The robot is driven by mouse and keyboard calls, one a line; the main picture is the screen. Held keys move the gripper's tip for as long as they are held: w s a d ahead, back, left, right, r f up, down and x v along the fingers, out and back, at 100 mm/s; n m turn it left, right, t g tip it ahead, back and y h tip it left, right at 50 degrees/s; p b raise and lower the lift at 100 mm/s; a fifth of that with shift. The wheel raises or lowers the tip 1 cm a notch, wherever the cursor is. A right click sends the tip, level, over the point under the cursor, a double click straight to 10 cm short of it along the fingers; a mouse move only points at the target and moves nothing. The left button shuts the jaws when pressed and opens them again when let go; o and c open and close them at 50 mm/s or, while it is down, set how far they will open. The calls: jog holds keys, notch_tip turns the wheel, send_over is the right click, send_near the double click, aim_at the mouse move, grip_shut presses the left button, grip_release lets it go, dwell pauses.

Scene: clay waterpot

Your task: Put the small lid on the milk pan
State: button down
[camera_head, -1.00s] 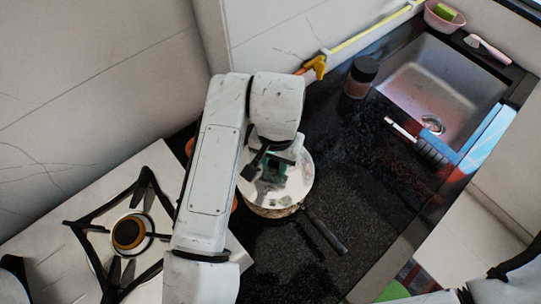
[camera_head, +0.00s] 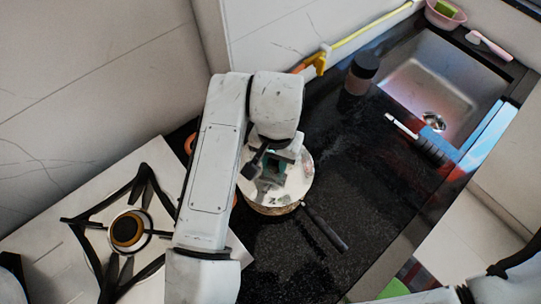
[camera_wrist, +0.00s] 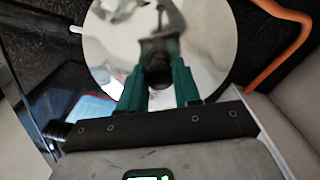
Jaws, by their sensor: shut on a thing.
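The small lid (camera_head: 293,183) is a shiny, mirror-like round disc. It lies over the top of the milk pan (camera_head: 270,209), whose dark handle (camera_head: 325,229) points to the lower right. My gripper (camera_head: 272,166) is above the lid, shut on its knob. In the wrist view the lid (camera_wrist: 210,35) fills the upper middle, and the green fingers of my gripper (camera_wrist: 160,80) close around the dark knob (camera_wrist: 158,66). My gripper and arm hide part of the lid. I cannot tell whether the lid rests fully on the rim.
A white stove top (camera_head: 70,235) with a burner lies at the left. A dark jar (camera_head: 360,75) stands behind the pan, near the sink (camera_head: 440,80). The black counter (camera_head: 350,165) right of the pan is clear.

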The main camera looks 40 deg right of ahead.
aim_at(274, 161)
jog(key=shift+f, duration=0.3)
dwell(0.5)
jog(key=c, duration=0.9)
grip_release()
jog(key=shift+o, duration=0.8)
jog(key=shift+r, duration=0.1)
jog(key=shift+o, duration=0.2)
notch_tip(274, 161, up, 11)
jog(key=shift+b, duration=0.3)
jog(key=shift+a, duration=0.1)
jog(key=shift+w, duration=0.15)
